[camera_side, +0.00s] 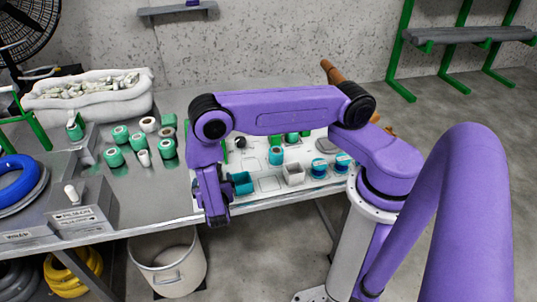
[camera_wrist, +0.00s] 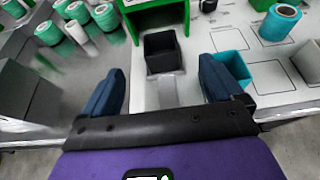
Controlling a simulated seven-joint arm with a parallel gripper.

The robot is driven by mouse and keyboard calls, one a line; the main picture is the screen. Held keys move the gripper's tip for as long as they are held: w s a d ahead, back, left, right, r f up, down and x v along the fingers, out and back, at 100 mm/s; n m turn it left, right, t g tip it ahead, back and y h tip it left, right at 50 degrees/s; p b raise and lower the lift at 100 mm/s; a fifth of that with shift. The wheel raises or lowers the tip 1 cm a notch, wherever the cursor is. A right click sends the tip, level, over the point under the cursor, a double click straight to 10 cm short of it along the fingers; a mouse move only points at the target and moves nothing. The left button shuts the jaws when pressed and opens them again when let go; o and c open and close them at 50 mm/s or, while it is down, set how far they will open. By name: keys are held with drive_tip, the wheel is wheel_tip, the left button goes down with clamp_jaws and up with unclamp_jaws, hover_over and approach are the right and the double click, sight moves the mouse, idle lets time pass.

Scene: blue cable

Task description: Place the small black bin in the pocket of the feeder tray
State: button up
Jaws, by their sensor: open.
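The small black bin (camera_wrist: 160,66) stands upright in the wrist view, open side up, just in front of a green-walled box. It is ahead of my gripper (camera_wrist: 163,76), roughly between the lines of the two blue fingers. The fingers are apart with nothing held between them. The white tray (camera_side: 265,185) with outlined rectangular places lies on the bench in the side view, and I take it to be the feeder tray. In the side view my gripper (camera_side: 216,215) hangs low at the tray's left end. The black bin is not visible there, probably hidden by my arm.
A teal bin (camera_wrist: 231,66) stands close by my right finger. A white bin (camera_side: 293,175) and blue-topped spools (camera_side: 319,168) stand farther right on the tray. The green-walled box (camera_wrist: 157,17) is behind the black bin. Several green spools (camera_side: 113,157) stand left.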

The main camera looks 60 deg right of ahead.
drive_tip(key=s+r+m+g, duration=0.2)
drive_tip(key=s+r+m, duration=0.15)
drive_tip(key=r, duration=0.55)
drive_tip(key=s+r+m+g+y, duration=0.3)
drive_tip(key=s+r+m+y, duration=0.2)
drive_tip(key=s+r, duration=0.3)
drive_tip(key=s+r+m+g+y, duration=0.4)
drive_tip(key=s+r, duration=0.5)
drive_tip(key=s, duration=0.7)
drive_tip(key=shift+s+d+m+y, duration=0.15)
drive_tip(key=shift+s+m+y, duration=0.25)
drive_tip(key=shift+m, duration=0.45)
